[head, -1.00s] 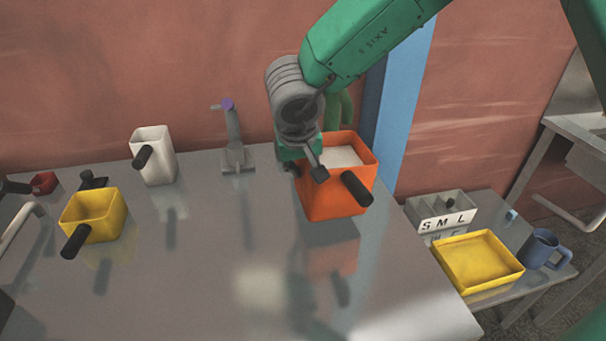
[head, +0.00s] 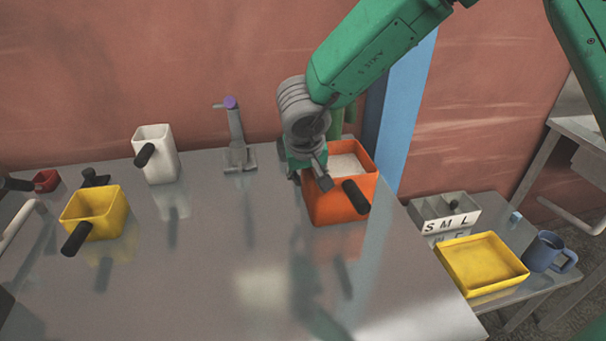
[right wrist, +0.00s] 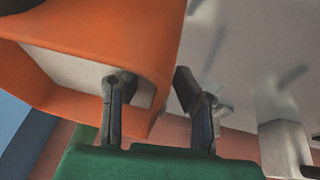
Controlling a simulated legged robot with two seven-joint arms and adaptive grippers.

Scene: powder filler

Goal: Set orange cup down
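The orange cup (head: 333,205), with a black handle and white powder inside, stands upright near the back right of the metal table, apparently resting on it. My right gripper (head: 312,178) is at the cup's left rim. In the right wrist view, its fingers (right wrist: 150,90) straddle the orange cup wall (right wrist: 163,75). One finger is inside over the powder and the other is outside. They are spread apart, with a visible gap between the inner finger and the wall. My left gripper is not in view.
To the left stand a yellow cup (head: 97,220), a white cup (head: 160,160), a small red cup (head: 46,180) and a grey stand (head: 237,145). A lower side table holds a yellow tray (head: 482,265), a grey S-M-L box (head: 430,212) and a blue mug (head: 543,252). The front table is clear.

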